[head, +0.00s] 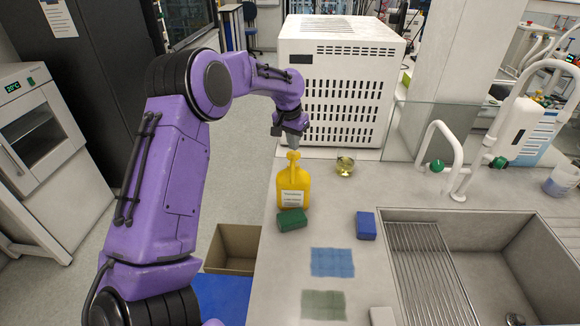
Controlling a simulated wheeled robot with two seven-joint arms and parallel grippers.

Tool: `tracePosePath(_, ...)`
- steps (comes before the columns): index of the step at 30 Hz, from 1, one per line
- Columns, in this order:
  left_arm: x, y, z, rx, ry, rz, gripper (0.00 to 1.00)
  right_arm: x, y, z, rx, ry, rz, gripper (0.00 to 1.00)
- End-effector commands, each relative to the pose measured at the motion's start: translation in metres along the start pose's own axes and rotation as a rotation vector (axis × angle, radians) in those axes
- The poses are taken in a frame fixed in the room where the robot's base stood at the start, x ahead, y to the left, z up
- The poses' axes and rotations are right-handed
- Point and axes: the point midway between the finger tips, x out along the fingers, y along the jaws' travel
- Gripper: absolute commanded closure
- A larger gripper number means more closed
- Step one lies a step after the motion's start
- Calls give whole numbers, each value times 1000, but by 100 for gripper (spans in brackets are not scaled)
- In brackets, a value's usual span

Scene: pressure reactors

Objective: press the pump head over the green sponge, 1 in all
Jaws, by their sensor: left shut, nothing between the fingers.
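A yellow pump bottle (293,186) with a white label stands upright on the counter. Its pump head (293,156) is at the top. The green sponge (291,221) lies on the counter right in front of the bottle. My left gripper (293,148) is shut and empty, pointing down just above the pump head; I cannot tell whether it touches it. My right gripper does not show.
A blue sponge (365,226) lies to the right. A blue cloth (332,262) and a grey-green cloth (324,304) lie nearer. A small glass dish (345,166) stands behind. A white vented box (342,85) stands at the back; a sink (500,265) is at right.

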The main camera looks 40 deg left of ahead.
Motion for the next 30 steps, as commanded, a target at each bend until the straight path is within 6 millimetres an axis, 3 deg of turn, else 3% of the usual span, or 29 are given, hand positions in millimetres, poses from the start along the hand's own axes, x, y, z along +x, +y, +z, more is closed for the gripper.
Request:
tracePosePath(13,1,0,0,0,0,0,100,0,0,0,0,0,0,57)
tracePosePath(30,21,0,4,1,-1,0,100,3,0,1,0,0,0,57)
